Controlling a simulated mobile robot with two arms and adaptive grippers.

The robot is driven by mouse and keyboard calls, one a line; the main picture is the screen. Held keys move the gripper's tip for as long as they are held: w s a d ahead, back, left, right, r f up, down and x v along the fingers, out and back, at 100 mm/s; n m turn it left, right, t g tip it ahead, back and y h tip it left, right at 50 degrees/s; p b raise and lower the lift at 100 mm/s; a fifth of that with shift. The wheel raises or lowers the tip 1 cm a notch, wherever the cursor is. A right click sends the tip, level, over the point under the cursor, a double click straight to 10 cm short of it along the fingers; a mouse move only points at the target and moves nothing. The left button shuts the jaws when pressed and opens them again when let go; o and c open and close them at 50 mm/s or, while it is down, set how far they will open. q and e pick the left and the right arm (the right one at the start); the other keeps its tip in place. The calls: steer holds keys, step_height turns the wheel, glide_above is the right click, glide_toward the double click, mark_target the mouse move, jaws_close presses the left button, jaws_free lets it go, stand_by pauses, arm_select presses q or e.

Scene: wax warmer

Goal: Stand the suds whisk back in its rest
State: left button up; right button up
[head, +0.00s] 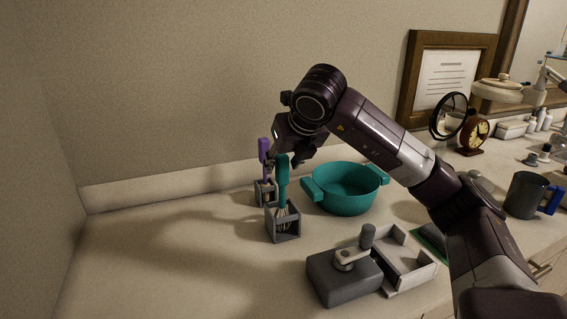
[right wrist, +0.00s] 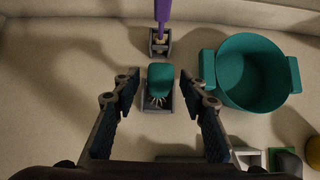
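A whisk with a teal handle (head: 283,181) stands upright in a grey open-sided rest (head: 284,234), its wire loops inside the rest. In the right wrist view the teal handle (right wrist: 160,76) is seen from above, with wires showing below it in the rest (right wrist: 151,106). My right gripper (head: 286,160) is at the top of this handle. In the right wrist view its fingers (right wrist: 160,82) are spread wide on either side, with gaps to the handle. My left gripper is not in view.
A purple-handled tool (head: 263,150) stands in a smaller rest (head: 265,192) just behind. A teal pot (head: 345,192) is close on the right. A dark grey block (head: 343,280) with a knobbed lever and a light tray (head: 412,270) stand in front. The counter's left side is clear.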

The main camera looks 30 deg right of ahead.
steer(key=shift+r, duration=0.1)
stand_by(0.6)
steer(key=p+v, duration=0.3)
steer(key=v, duration=0.4)
steer(key=shift+s+r, duration=0.25)
steer(key=shift+s, duration=0.05)
stand_by(1.0)
steer(key=shift+a, duration=0.1)
steer(key=v, duration=1.2)
stand_by(1.0)
